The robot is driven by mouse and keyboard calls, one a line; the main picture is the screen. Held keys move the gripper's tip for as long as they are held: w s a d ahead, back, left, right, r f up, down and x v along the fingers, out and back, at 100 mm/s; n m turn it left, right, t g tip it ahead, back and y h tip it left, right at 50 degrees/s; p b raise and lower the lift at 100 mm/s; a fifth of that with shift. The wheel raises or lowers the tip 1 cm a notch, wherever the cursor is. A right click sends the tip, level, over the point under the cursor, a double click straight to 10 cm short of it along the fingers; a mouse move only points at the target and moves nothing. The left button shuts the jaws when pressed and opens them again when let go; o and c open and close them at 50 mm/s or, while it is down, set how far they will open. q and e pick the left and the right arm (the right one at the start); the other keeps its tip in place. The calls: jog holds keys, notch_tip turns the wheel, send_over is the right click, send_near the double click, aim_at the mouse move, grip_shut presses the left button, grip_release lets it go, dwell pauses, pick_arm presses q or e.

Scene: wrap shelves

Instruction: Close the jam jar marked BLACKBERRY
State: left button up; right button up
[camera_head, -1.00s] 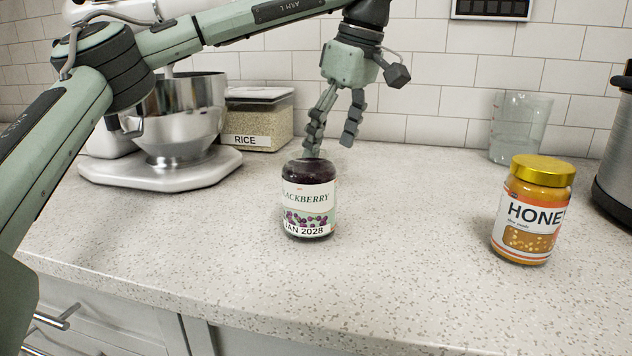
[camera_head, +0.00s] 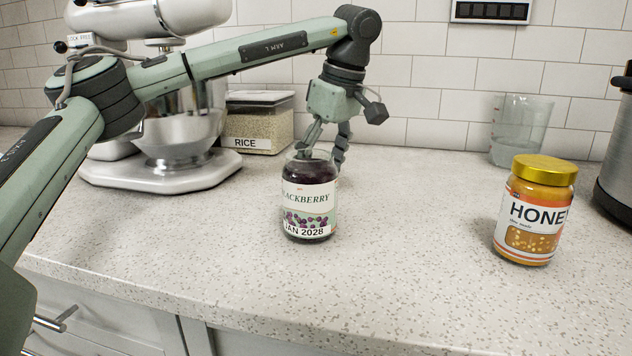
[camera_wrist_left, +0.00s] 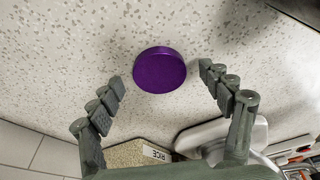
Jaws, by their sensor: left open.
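The BLACKBERRY jam jar (camera_head: 309,205) stands upright on the counter with dark contents. Its glass mouth is bare, with no lid on it. A purple round lid (camera_wrist_left: 160,70) lies on the counter in the left wrist view; in the head view it is hidden, apparently behind the jar. My left gripper (camera_head: 327,156) points down just behind the jar, its fingertips partly hidden by it. In the left wrist view the gripper (camera_wrist_left: 162,76) is open, with its fingers apart on either side of the lid and clear of it. My right gripper is not in view.
A honey jar (camera_head: 535,215) with a gold lid stands at the right, before a clear measuring cup (camera_head: 520,130). A rice container (camera_head: 258,122) and a stand mixer (camera_head: 165,178) are at the back left. The counter between the two jars is clear.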

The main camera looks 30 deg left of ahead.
pick_arm(q)
jog(key=c, duration=0.8)
jog(key=shift+r, duration=0.5)
jog(key=r, duration=0.2)
jog(key=r+p, duration=0.1)
jog(key=r, duration=0.1)
jog(key=shift+s+a, duration=0.1)
jog(key=shift+a, duration=0.1)
jog(key=s+a+r+p, duration=0.2)
jog(key=s+a+r, duration=0.4)
jog(key=s+a, duration=0.1)
jog(key=shift+s+a, duration=0.4)
jog(key=shift+s, duration=0.15)
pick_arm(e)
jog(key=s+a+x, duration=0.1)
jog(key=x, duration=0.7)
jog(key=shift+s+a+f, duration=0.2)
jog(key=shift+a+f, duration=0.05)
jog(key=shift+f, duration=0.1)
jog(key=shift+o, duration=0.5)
